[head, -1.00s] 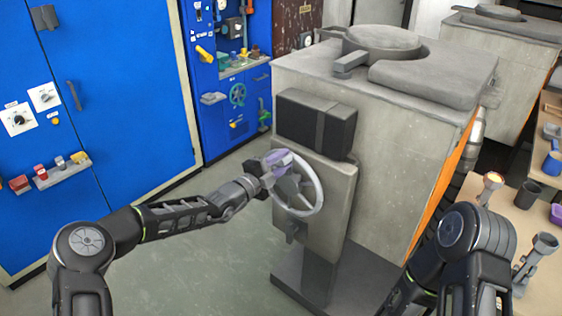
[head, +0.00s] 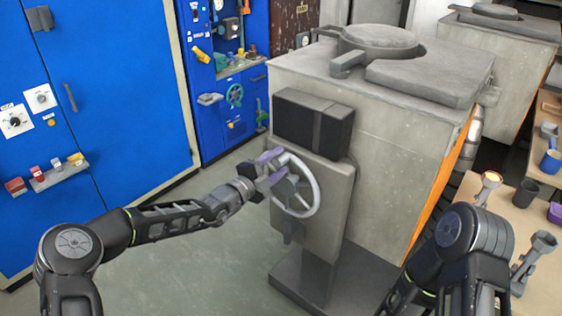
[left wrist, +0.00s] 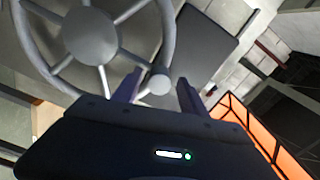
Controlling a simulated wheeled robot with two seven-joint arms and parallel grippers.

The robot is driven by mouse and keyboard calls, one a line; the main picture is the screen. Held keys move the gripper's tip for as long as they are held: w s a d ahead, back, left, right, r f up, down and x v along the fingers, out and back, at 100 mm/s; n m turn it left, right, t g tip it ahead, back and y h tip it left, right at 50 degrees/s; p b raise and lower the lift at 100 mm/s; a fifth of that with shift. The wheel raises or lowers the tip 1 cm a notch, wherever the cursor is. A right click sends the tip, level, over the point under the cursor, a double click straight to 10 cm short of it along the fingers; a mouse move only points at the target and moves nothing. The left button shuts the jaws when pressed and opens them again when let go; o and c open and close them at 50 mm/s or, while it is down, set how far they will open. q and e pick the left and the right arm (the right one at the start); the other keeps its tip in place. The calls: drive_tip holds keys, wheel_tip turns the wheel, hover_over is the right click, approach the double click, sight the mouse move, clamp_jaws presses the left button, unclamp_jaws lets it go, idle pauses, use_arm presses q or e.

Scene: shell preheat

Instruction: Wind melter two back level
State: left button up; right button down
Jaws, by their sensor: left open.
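The nearer melter (head: 400,160) is a big grey box with a round lid on top and an orange side. A grey spoked handwheel (head: 315,203) sits on its front pedestal, below a dark box. I cannot tell the melter's exact tilt. My left gripper (head: 269,168) is open, its purple fingers at the wheel's upper left. In the left wrist view the handwheel (left wrist: 90,35) fills the upper left, and its round handle knob (left wrist: 158,86) shows between the two open fingers (left wrist: 157,92), not clamped.
A second grey melter (head: 490,65) stands behind at the right. A bench (head: 475,190) with cups and small tools runs along the right. Blue cabinets (head: 120,90) line the left. The floor (head: 190,260) before them is clear.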

use_arm(q)
drive_tip(key=b+v, duration=0.1)
drive_tip(key=v, duration=0.5)
idle(0.3)
